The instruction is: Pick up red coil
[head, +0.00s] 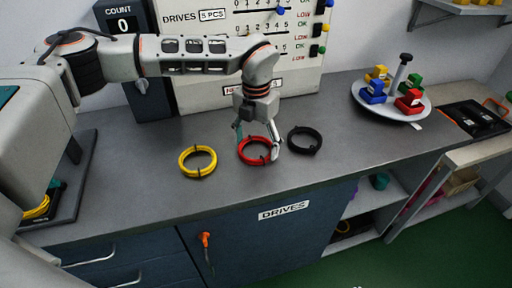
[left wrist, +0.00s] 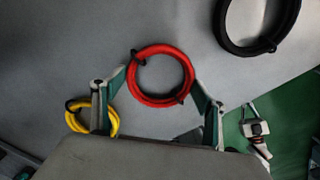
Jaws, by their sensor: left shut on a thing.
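The red coil (head: 252,162) is a ring with dark ties, at the middle of the grey bench. My left gripper (head: 257,143) points down over it, with a finger on either side of the ring. In the left wrist view, the red coil (left wrist: 134,80) sits between the two fingertips (left wrist: 163,90), which are shut on its outer sides. The coil is at or very near the bench top; I cannot tell whether it is clear of it. My right gripper is not in view.
A yellow coil (head: 183,164) lies left of the red one and a black coil (head: 292,140) lies right of it. A round white tray (head: 391,113) with coloured blocks stands at the right. A panel (head: 210,100) stands behind. The bench front is clear.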

